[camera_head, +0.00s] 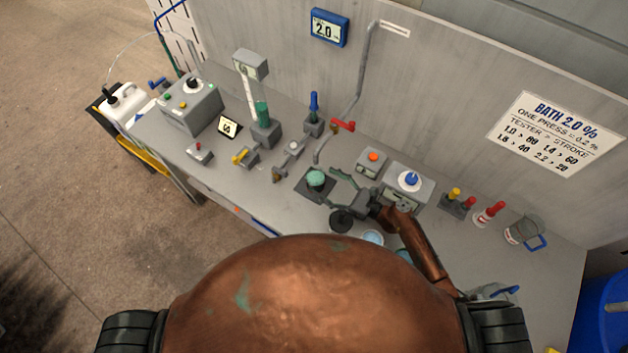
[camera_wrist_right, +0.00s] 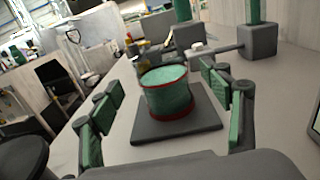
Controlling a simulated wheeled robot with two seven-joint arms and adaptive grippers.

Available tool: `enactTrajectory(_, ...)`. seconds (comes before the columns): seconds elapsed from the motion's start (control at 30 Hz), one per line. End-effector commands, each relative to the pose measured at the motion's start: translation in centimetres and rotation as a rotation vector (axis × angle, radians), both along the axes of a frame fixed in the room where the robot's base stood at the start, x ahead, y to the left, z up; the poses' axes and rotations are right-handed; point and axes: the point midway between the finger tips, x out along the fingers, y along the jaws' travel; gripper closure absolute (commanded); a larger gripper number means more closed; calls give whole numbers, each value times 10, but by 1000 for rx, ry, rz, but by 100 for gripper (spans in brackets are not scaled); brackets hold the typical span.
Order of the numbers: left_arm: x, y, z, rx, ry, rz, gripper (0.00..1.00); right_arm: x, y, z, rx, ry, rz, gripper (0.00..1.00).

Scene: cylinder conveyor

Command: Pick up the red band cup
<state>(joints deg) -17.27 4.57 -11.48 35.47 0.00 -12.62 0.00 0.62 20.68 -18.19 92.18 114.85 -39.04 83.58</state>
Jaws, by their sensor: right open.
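A small cup with green inside and red bands at its rim and base (camera_wrist_right: 167,93) stands upright on a dark square plate (camera_wrist_right: 196,127) in the right wrist view. In the head view the green-topped cup (camera_head: 316,178) sits on the same plate, left of my right gripper (camera_head: 336,192). The right gripper (camera_wrist_right: 160,80) is open, with a green-padded finger on each side of the cup in the wrist view. I see gaps between the cup and both fingers. My left gripper is not in view.
A button box (camera_head: 372,162) and a blue-knobbed box (camera_head: 409,184) stand behind my right gripper. A pipe with a red lever (camera_head: 343,126) rises behind the plate. Several bottles and valves crowd the bench.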

Motion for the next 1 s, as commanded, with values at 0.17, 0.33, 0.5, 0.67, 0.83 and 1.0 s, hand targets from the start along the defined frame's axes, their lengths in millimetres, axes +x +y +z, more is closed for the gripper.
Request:
enactTrajectory(0.17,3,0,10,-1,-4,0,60,16,22,4,0,-1,3,29)
enactTrajectory(0.33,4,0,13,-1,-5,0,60,27,37,2,-1,-1,1,29)
enactTrajectory(0.5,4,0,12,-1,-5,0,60,28,40,1,-1,0,1,29)
enactTrajectory(0.67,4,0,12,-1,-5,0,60,28,40,1,-2,-1,1,32)
enactTrajectory(0.83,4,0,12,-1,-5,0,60,28,40,1,-2,-1,1,44)
enactTrajectory(1.0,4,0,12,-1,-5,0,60,28,40,1,-2,-1,1,56)
